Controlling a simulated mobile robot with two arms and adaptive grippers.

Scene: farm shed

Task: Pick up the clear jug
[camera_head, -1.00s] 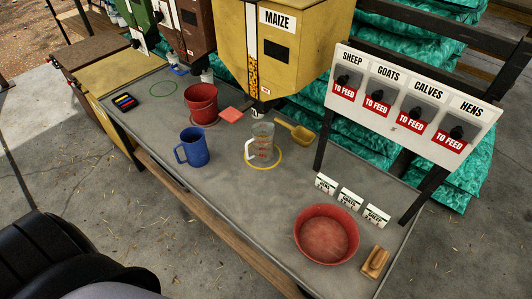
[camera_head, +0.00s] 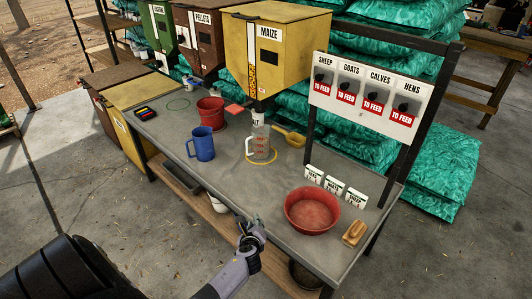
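The clear jug (camera_head: 260,142) stands upright on the grey table (camera_head: 225,178), at a yellow ring (camera_head: 272,159) under the maize bin's spout. It has red markings and a pale handle on its left side. My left gripper (camera_head: 257,226) is at the table's front edge, below and apart from the jug in the picture. It is small and dark, so whether its fingers are open or shut is unclear. I see nothing held in it. My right gripper is not in view.
A blue mug (camera_head: 202,145) stands left of the jug, with a red bucket (camera_head: 211,112) behind it. A yellow scoop (camera_head: 291,138) lies to the jug's right. A red bowl (camera_head: 311,211) and a brush (camera_head: 354,232) are at the right end. The maize bin (camera_head: 272,55) hangs above.

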